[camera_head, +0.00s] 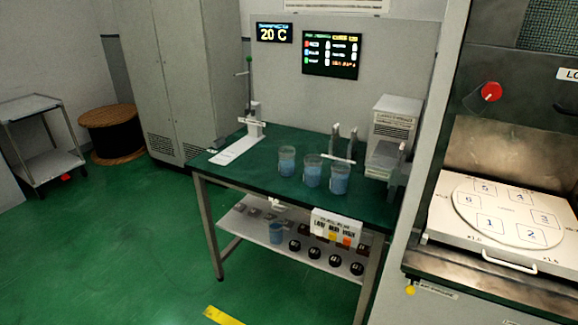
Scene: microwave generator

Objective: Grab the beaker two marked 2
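Three clear beakers with blue contents stand in a row on the green-topped table: a left beaker (287,163), a middle beaker (312,173) and a right beaker (339,181). All are upright. Their marks are too small to read, so I cannot tell which one is marked 2. My gripper is not in view.
The green tabletop (240,171) has a stand (252,120) at its back left and a white device (390,130) at its right. Black-capped items sit on the lower shelf (240,226). A numbered turntable (508,212) is at right. Green floor (130,240) is open at left.

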